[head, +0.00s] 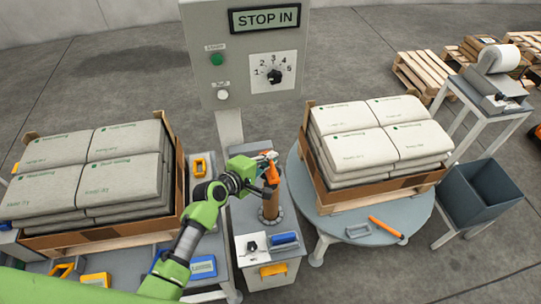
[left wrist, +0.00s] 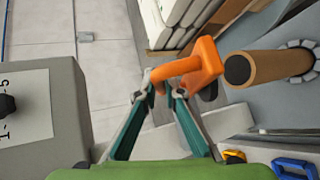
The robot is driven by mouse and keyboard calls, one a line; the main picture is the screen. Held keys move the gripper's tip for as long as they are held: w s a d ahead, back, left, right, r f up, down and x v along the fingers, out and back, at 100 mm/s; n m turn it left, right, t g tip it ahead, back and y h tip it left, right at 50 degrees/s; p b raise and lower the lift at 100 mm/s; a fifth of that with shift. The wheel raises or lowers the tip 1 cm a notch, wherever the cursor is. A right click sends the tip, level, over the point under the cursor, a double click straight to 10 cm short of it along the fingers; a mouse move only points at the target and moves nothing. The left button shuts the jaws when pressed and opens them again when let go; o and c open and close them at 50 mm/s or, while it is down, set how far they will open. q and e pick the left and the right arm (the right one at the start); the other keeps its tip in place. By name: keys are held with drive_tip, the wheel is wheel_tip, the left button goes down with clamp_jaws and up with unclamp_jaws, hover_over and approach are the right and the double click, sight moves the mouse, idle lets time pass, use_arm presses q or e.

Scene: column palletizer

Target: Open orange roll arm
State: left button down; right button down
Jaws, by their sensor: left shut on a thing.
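The orange roll arm (head: 272,175) is a bent orange piece at the top of an upright brown roll (head: 270,206) on the grey cabinet. In the left wrist view the orange arm (left wrist: 195,66) is L-shaped and lies beside the end of the brown roll (left wrist: 275,66). My left gripper (head: 267,159) reaches in from the left and is shut on the orange arm's end. The left wrist view shows its teal fingers (left wrist: 163,91) on either side of that end. My right gripper is in neither view.
A control panel (head: 248,55) reading "STOP IN" stands behind the roll. Sacks in cardboard trays stand left (head: 120,155) and right (head: 365,135), the right ones on a round table (head: 330,222). A loose orange-handled tool (head: 386,227) lies at that table's front.

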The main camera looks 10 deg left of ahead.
use_arm(q)
drive_tip(key=r+p, duration=0.1)
drive_tip(key=w+r+g+p, duration=0.1)
drive_tip(key=p, duration=0.1)
drive_tip(key=shift+w+a+r+n, duration=0.1)
drive_tip(key=shift+w+a+n, duration=0.1)
drive_tip(key=shift+w+n, duration=0.1)
drive_tip(key=shift+w+a+r+n+g+p, duration=0.25)
drive_tip(key=shift+w+g+p, duration=0.2)
drive_tip(key=shift+p, duration=0.4)
drive_tip(key=c, duration=2.1)
unclamp_jaws()
drive_tip(key=shift+c, duration=0.2)
drive_tip(key=v, duration=1.2)
